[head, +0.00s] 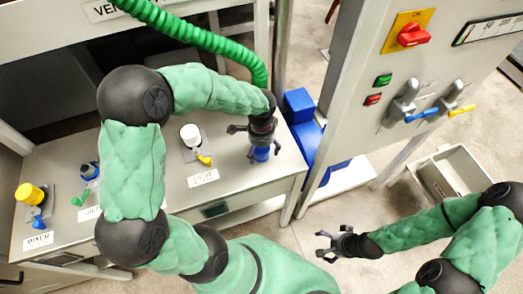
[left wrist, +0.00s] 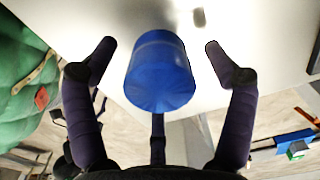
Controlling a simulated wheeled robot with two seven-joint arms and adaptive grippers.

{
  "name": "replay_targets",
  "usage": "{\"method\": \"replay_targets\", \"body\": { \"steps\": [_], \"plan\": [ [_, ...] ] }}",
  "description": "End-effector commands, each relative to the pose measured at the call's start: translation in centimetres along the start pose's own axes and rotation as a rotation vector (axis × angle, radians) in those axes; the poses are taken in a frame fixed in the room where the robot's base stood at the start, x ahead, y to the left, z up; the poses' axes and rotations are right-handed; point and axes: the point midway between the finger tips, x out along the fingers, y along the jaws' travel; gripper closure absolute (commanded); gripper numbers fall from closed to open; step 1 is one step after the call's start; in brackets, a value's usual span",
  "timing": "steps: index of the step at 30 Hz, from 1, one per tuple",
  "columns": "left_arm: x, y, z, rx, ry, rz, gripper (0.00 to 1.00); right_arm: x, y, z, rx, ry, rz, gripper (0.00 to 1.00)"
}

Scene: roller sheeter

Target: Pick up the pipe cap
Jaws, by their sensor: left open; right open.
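A blue cylinder (head: 261,154), which looks like the pipe cap, is on the grey bench top near its right end. My left gripper (head: 257,140) is right above it, pointing down, with its fingers spread. In the left wrist view the blue cap (left wrist: 160,72) is between the two open fingers, with a gap on each side. The gripper hides part of the cap in the head view. My right gripper (head: 328,244) is open and empty, low over the floor at the lower right.
A green hose (head: 205,36) hangs above. A control panel cabinet (head: 365,85) rises at the right, with a grey bin (head: 455,180) beside it.

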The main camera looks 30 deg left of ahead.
Motion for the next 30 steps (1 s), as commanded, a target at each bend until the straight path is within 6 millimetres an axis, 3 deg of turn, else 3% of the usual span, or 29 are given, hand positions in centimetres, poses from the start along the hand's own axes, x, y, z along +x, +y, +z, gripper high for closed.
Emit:
{"method": "replay_targets", "body": {
  "steps": [2, 9, 11, 12, 22, 30],
  "plan": [
    [-0.1, 0.0, 0.0, 0.0, 0.0, 0.0, 0.16, -0.1, 0.0, 0.0, 0.0, 0.0, 0.0, 0.12],
    [-0.1, 0.0, 0.0, 0.0, 0.0, 0.0, 0.77, -0.1, 0.0, 0.0, 0.0, 0.0, 0.0, 0.12],
    [-0.1, 0.0, 0.0, 0.0, 0.0, 0.0, 0.77, -0.1, 0.0, 0.0, 0.0, 0.0, 0.0, 0.12],
    [-0.1, 0.0, 0.0, 0.0, 0.0, 0.0, 0.82, -0.1, 0.0, 0.0, 0.0, 0.0, 0.0, 0.12],
    [-0.6, 0.0, 0.0, 0.0, 0.0, 0.0, 0.82, -0.4, -0.1, 0.0, 0.0, 0.0, 0.0, 0.12],
    [-3.9, 0.1, 0.0, 0.001, 0.002, -0.002, 0.82, -2.2, -0.8, 0.1, 0.0, 0.0, 0.0, 0.12]
  ]
}}
